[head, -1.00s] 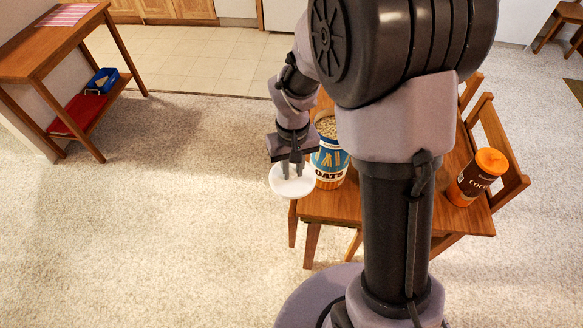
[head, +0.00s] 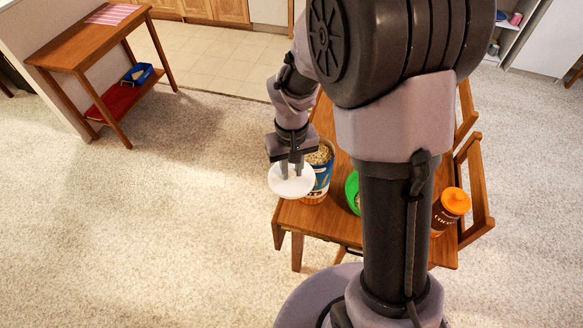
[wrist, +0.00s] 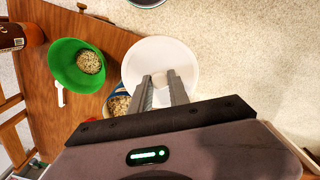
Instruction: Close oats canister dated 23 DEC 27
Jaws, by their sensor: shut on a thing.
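My gripper (head: 291,168) is shut on a round white lid (head: 283,186) and holds it level beside the oats canister. The canister (head: 322,182) stands upright and open on the table, blue with oats showing at its top. In the head view the lid covers part of its left side. In the wrist view the lid (wrist: 150,55) is at the fingertips, and the open canister (wrist: 119,104) is partly hidden below it and my gripper. No date can be read on the canister.
The wooden table (head: 310,222) also bears a green bowl (wrist: 76,66) with oats in it and a brown cocoa jar with an orange lid (head: 455,201). Chairs (head: 475,190) stand at the right. A side table (head: 90,45) is at the far left, with open carpet between.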

